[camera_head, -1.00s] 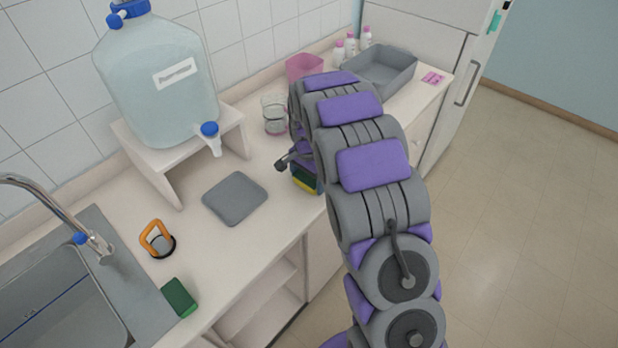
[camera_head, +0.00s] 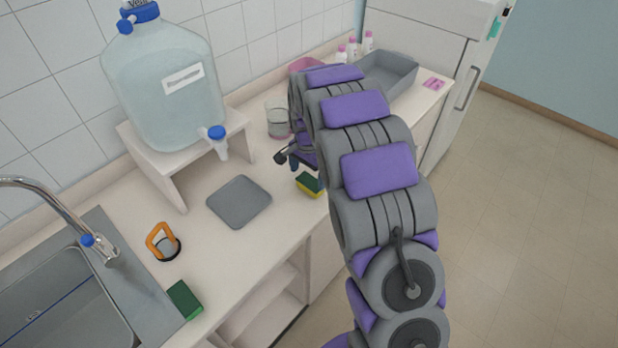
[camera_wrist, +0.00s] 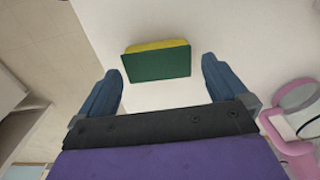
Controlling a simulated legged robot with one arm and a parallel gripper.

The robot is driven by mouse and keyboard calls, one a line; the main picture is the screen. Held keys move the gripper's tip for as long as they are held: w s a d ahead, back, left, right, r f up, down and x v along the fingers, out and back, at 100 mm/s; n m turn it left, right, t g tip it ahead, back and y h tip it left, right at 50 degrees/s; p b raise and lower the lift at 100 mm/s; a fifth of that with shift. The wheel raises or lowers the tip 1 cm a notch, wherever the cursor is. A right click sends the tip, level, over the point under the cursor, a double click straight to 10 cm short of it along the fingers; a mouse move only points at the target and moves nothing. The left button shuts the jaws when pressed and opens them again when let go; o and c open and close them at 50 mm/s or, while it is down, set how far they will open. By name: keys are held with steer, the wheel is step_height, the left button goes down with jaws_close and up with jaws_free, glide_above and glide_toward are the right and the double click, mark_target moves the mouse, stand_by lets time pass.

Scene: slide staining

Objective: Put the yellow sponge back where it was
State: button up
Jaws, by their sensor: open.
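The yellow sponge with a dark green layer (camera_head: 309,184) lies on the white counter near its front edge, right of the grey mat. In the wrist view the sponge (camera_wrist: 157,62) shows its green side, with a yellow strip along the top, ahead of the two blue fingers. My gripper (camera_wrist: 162,66) is open with nothing between its fingers; bare counter shows between them and the sponge. In the head view my gripper (camera_head: 297,158) is partly hidden by my arm and sits just above the sponge. A dark green sponge (camera_head: 184,299) lies beside the sink.
A grey mat (camera_head: 239,202) lies left of the sponge. An orange-handled object (camera_head: 163,242), the sink (camera_head: 62,300), a water jug on a stand (camera_head: 166,88), a glass beaker (camera_head: 278,118), a pink container (camera_head: 304,64) and a grey tray (camera_head: 388,76) surround the work area.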

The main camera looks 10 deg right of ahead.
mark_target(311, 181)
step_height(311, 181, up, 7)
steer(key=p, duration=0.2)
steer(key=s+r+n, duration=0.2)
steer(key=s+r, duration=0.4)
steer(key=s, duration=0.2)
steer(key=s+r+n+g, duration=0.1)
steer(key=s+r+n, duration=0.2)
steer(key=s, duration=3.1)
steer(key=n, duration=0.5)
steer(key=shift+d+n+g, duration=0.15)
steer(key=shift+n+g, duration=0.25)
